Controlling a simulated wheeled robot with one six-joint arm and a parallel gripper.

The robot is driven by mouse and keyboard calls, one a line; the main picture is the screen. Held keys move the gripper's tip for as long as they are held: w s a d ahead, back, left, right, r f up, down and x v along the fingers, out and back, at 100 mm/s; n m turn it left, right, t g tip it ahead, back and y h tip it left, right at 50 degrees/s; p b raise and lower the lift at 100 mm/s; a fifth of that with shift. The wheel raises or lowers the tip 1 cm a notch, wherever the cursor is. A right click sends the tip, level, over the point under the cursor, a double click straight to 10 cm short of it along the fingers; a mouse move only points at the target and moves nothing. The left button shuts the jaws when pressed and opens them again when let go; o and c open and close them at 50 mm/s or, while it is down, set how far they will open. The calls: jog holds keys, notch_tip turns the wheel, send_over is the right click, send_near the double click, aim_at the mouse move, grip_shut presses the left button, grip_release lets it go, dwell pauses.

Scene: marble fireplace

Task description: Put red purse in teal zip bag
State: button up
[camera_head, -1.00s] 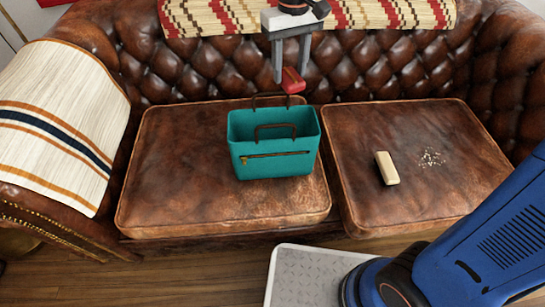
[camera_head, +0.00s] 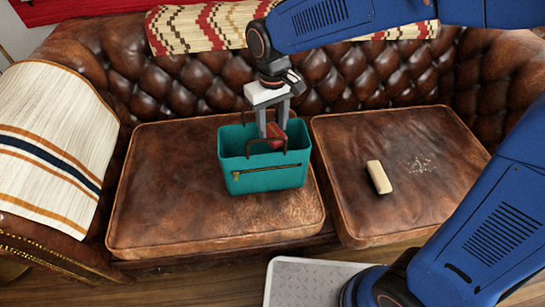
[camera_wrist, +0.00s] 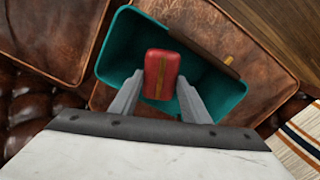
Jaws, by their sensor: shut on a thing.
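The teal zip bag (camera_head: 264,179) stands upright and open on the left seat cushion, with dark handles and a zip on its front. My gripper (camera_head: 273,137) points down at the bag's opening and is shut on the red purse (camera_head: 277,130). In the wrist view the red purse (camera_wrist: 161,75), with a tan stripe, sits between the fingertips over the inside of the teal bag (camera_wrist: 118,57). In the head view the fingers and a handle partly hide the purse. I cannot tell how deep the purse is within the bag.
A cream block (camera_head: 379,177) and a patch of pale crumbs (camera_head: 421,164) lie on the right cushion (camera_head: 350,135). A striped cloth (camera_head: 50,150) covers the left armrest. A patterned throw (camera_head: 195,30) hangs over the backrest. The left cushion (camera_head: 150,190) is clear around the bag.

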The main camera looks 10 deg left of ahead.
notch_tip(320, 180, down, 14)
jog(key=shift+f, duration=0.15)
dwell(0.4)
jog(key=shift+f, duration=0.45)
jog(key=shift+f, duration=0.15)
jog(key=o, duration=1.1)
notch_tip(320, 180, up, 13)
jog(key=shift+r, duration=0.15)
